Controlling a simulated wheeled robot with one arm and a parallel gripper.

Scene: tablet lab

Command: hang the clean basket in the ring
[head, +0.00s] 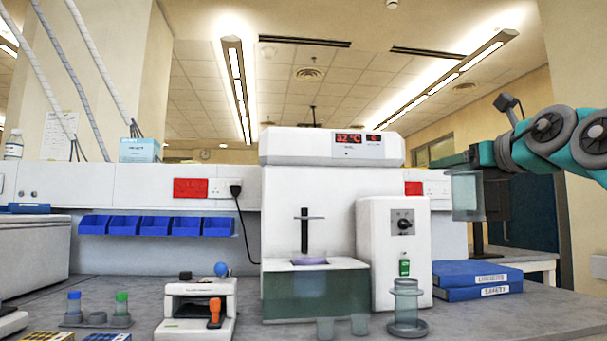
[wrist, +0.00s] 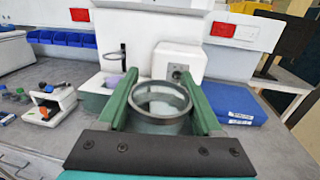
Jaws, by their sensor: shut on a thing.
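My gripper (head: 468,163) is shut on a clear, grey-rimmed basket (head: 465,196), held upright in the air at the right of the head view. In the wrist view the basket (wrist: 160,122) sits between the two green fingers, its round open top facing the camera. The ring (head: 316,217) is a thin dark one on a black upright of the white tester, well left of my gripper. It also shows in the wrist view (wrist: 114,54). A second clear vessel (head: 405,301) stands on a grey base before the white control box.
The white control box (head: 379,246) stands right of the ring, and blue binders (head: 477,280) lie beside it. Two small clear cups (head: 325,328) stand at the front. A white device (head: 196,306) and a tube rack (head: 97,319) are at left. The bench at front right is clear.

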